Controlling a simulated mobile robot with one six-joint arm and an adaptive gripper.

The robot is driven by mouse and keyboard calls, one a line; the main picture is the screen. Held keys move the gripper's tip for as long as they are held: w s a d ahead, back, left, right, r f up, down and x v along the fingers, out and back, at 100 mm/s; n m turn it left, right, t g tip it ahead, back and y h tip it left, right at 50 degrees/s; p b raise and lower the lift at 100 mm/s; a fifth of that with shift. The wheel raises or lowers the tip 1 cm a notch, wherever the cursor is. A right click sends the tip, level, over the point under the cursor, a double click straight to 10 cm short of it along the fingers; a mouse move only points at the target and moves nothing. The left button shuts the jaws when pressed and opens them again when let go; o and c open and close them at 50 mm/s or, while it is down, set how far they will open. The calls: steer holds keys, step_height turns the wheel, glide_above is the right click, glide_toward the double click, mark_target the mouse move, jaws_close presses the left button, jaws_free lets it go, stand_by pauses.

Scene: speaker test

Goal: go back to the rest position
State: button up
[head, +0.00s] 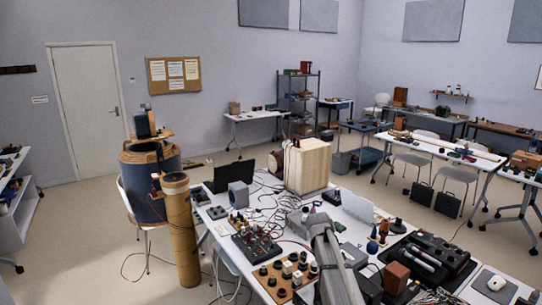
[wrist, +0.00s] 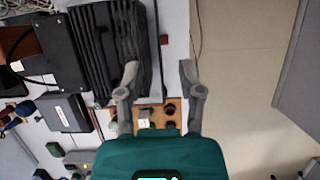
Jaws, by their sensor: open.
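My gripper (wrist: 159,72) is open in the wrist view, with its two grey fingers apart and nothing between them. It is over the edge of the white workbench, beside a black ribbed device (wrist: 112,45). An orange-brown board with dark knobs (wrist: 172,112) shows below the fingers and is partly hidden by the gripper's body. In the head view my grey arm (head: 332,262) reaches over the bench from the bottom edge. The fingertips cannot be made out clearly there.
The crowded workbench carries a wooden speaker box (head: 308,167), a black laptop (head: 235,173), a knob board (head: 285,277) and a black case (head: 428,258). A tall brown cylinder (head: 181,235) stands left of the bench. Open floor (head: 90,235) lies farther left.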

steer(key=s+a+f+m+t+y+b, duration=0.2)
steer(key=s+f+m+b, duration=0.4)
steer(key=s+f+b, duration=0.9)
steer(key=s+f+t, duration=0.1)
steer(key=s, duration=0.3)
steer(key=shift+s+a+f+t, duration=0.15)
steer(key=shift+s+f+t, duration=0.1)
steer(key=shift+t, duration=0.05)
stand_by(1.5)
